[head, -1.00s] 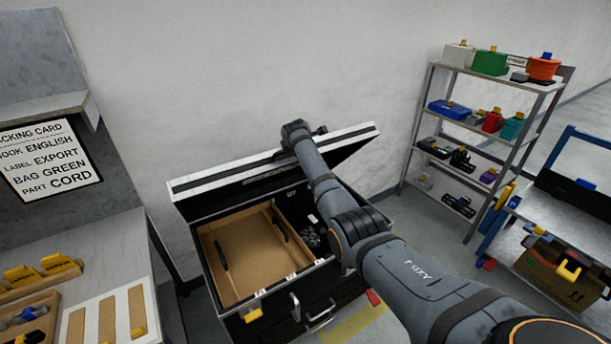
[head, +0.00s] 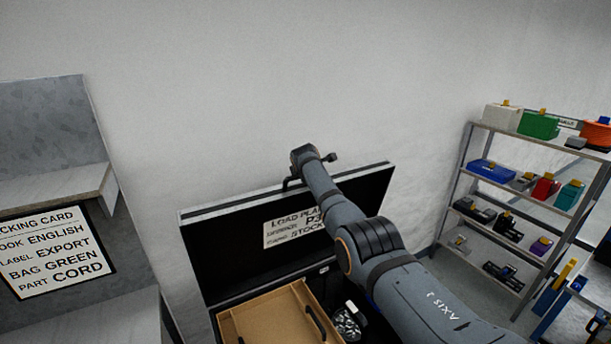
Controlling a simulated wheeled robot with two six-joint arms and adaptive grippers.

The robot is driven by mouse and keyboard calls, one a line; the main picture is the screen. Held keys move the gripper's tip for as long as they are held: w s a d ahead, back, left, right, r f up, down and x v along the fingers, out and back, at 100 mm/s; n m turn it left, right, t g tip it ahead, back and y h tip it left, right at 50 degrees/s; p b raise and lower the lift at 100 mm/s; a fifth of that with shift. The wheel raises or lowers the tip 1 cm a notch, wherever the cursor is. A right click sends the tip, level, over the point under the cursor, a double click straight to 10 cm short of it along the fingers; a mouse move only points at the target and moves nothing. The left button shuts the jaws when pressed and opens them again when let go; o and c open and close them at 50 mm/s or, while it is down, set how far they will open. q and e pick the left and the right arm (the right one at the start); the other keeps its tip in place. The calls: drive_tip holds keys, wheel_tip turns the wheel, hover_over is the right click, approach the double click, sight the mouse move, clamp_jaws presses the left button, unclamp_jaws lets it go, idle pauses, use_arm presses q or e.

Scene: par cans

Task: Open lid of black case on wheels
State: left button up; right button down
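The black case (head: 213,320) stands at the lower middle of the head view, its lower part cut off by the frame. Its lid (head: 215,256) is raised steeply, the black inner side facing me with a white printed label (head: 283,233) on it. My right arm reaches from the lower right across the opening to the lid's top edge. My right gripper (head: 290,184) is at that edge, partly hidden by the wrist, and I cannot tell whether its fingers are closed. My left gripper is not in view.
Inside the case are a brown tray (head: 262,316) and dark contents beside it. A bench with a packing card (head: 55,250) stands at left. A metal shelf rack (head: 462,165) with coloured boxes stands at right. The wall behind the lid is bare.

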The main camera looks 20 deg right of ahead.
idle(0.3)
drive_tip(key=c, duration=1.3)
unclamp_jaws()
drive_tip(key=shift+s+r, duration=0.1)
drive_tip(key=v, duration=1.1)
drive_tip(key=shift+s+r, duration=0.2)
drive_tip(key=shift+s, duration=0.1)
drive_tip(key=shift+a+f, duration=0.1)
